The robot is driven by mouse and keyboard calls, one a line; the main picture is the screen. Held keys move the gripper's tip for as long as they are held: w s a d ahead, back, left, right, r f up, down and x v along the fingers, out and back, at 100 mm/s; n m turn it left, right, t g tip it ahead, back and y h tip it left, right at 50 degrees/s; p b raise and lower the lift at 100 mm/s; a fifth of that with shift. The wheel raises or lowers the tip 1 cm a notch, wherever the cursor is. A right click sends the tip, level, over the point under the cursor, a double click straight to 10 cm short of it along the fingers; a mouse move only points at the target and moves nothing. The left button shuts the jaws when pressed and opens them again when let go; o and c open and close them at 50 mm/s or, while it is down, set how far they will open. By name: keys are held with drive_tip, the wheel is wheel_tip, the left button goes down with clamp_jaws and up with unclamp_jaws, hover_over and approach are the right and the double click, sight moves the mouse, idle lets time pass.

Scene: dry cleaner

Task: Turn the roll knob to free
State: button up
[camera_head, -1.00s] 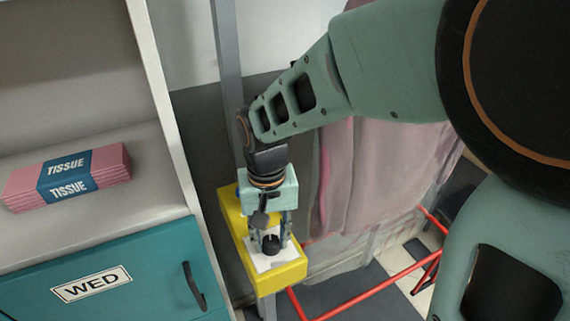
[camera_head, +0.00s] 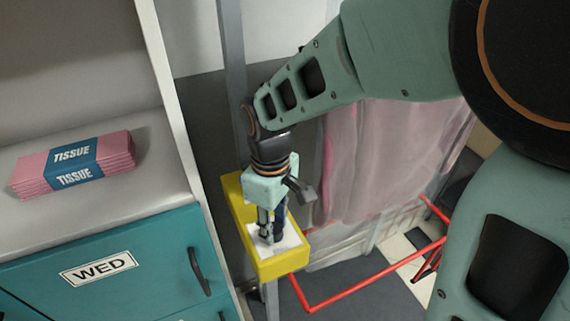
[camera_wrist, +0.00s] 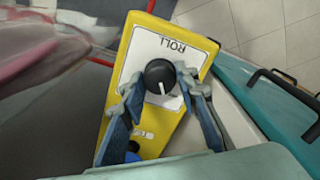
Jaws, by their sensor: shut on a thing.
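The roll knob (camera_wrist: 160,77) is a round black dial with a white pointer line. It sits on a white plate marked ROLL on a yellow control box (camera_head: 237,197). In the wrist view the pointer aims down the picture, slightly to the right, toward a second label that is partly hidden by my fingers. My gripper (camera_wrist: 163,82) is shut on the knob, one blue-grey finger on each side. In the head view my gripper (camera_head: 271,238) points down onto the box's white plate, and its fingers mostly hide the knob. Something blue and black shows low between the fingers in the wrist view.
A teal drawer unit labelled WED (camera_head: 98,268) stands left of the box, with pink tissue packs (camera_head: 73,164) on the shelf above. Pink garments (camera_head: 392,165) in clear covers hang to the right. A red rail (camera_head: 375,279) runs low beside the box.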

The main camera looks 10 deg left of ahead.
sight(274, 227)
drive_tip(key=shift+n, duration=0.9)
drive_tip(key=o, duration=1.1)
drive_tip(key=shift+o, duration=0.2)
wheel_tip(274, 227, up, 12)
drive_tip(key=shift+r, duration=0.15)
drive_tip(key=shift+a, duration=0.1)
